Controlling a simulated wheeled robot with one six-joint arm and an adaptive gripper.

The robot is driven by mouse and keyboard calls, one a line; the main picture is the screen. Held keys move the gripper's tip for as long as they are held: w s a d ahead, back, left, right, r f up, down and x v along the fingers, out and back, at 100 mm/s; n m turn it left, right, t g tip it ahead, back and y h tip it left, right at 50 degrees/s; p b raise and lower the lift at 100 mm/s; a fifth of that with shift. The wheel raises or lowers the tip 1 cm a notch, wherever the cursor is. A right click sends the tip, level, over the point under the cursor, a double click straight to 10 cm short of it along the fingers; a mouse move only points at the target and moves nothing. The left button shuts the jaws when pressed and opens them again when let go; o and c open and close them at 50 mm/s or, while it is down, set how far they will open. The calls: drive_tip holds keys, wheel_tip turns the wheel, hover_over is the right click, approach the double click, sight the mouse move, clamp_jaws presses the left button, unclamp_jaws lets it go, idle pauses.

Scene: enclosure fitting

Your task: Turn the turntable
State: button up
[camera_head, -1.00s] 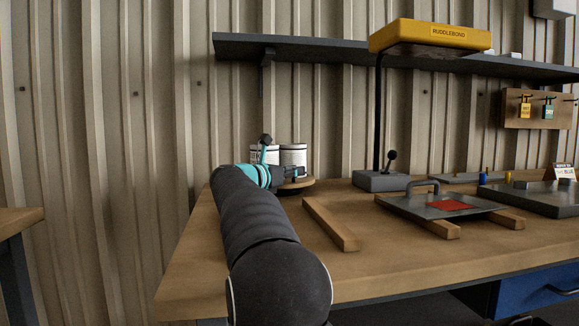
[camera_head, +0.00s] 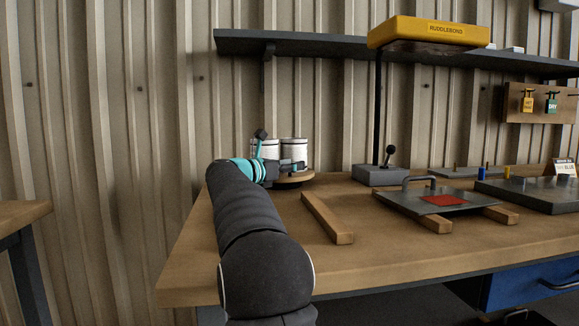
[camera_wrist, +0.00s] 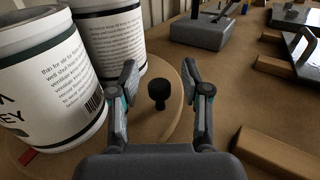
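The turntable is a round wooden disc (camera_wrist: 168,122) at the table's back left corner; its rim also shows in the head view (camera_head: 297,182). Two white cans with printed labels, a near one (camera_wrist: 40,75) and a far one (camera_wrist: 112,45), stand on it. A black knob (camera_wrist: 158,92) stands up from the disc near its edge. My gripper (camera_wrist: 169,82) is open and empty, with its fingers spread to either side of the knob in the wrist view. I see a gap on both sides of the knob. In the head view my arm hides part of the disc.
A wooden bar (camera_head: 327,217) lies right of the turntable. A grey lever box (camera_head: 382,176) stands behind it. A metal plate with a handle and red patch (camera_head: 440,201) rests on wooden bars. A yellow lamp-like head (camera_head: 430,33) hangs above. A red mark (camera_wrist: 28,156) lies beside the near can.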

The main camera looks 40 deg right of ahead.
drive_tip(key=shift+a, duration=0.1)
drive_tip(key=a, duration=1.2)
drive_tip(key=shift+s, duration=0.35)
drive_tip(key=shift+d, duration=0.1)
